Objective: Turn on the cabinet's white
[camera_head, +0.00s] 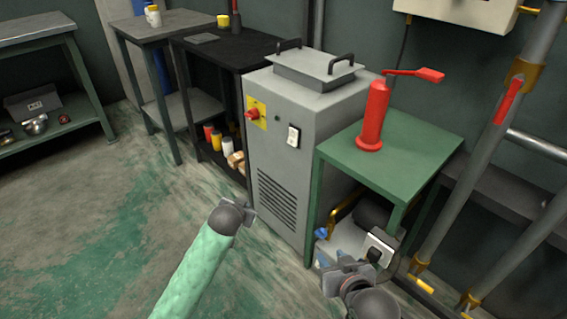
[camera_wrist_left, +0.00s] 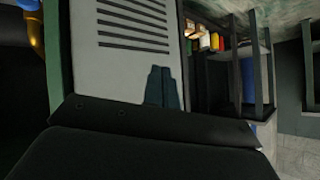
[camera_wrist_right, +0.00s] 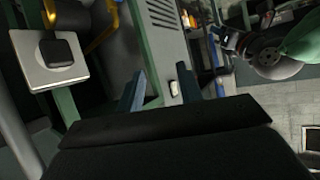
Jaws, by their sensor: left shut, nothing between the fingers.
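The grey cabinet (camera_head: 285,175) stands in the middle of the head view. Its white switch (camera_head: 293,136) is on the front panel, right of a red knob on a yellow plate (camera_head: 256,113). My left gripper (camera_head: 251,208) is low in front of the cabinet, shut and empty; its closed fingers show against the vented panel in the left wrist view (camera_wrist_left: 163,88). My right gripper (camera_head: 334,262) is near the green table's lower front, with its fingers apart and nothing between them. In the right wrist view a small white part, likely the switch (camera_wrist_right: 174,88), shows between the fingers.
The green table (camera_head: 400,150) with a red pump (camera_head: 375,115) stands right of the cabinet. A white box with a dark button (camera_head: 378,250) sits under it. Pipes (camera_head: 490,150) rise at the right. Floor at the left is clear.

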